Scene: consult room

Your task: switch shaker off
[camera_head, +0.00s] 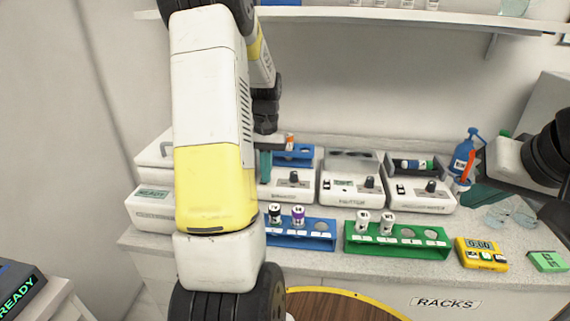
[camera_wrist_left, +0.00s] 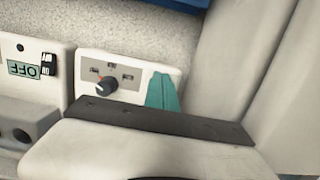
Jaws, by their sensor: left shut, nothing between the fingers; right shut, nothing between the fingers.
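Several white benchtop devices stand in a row; their front labels are too small to read, so I cannot tell for sure which is the shaker. One device (camera_head: 303,191) carries a blue rack (camera_head: 293,152) and is partly hidden by my left arm. My left gripper (camera_head: 265,165) is shut and empty, its teal fingers pointing down beside this device. In the left wrist view my left gripper (camera_wrist_left: 160,90) is next to a panel with a dark knob (camera_wrist_left: 107,87). Another panel there has a black switch (camera_wrist_left: 49,64) and an upside-down OFF sign (camera_wrist_left: 24,68). My right gripper (camera_head: 484,194) is shut and empty at the right.
A blue rack (camera_head: 318,239) and a green rack (camera_head: 400,245) with capped tubes stand along the counter front. A yellow timer (camera_head: 482,254) and blue bottle (camera_head: 463,155) are at the right. A shelf (camera_head: 400,14) runs above.

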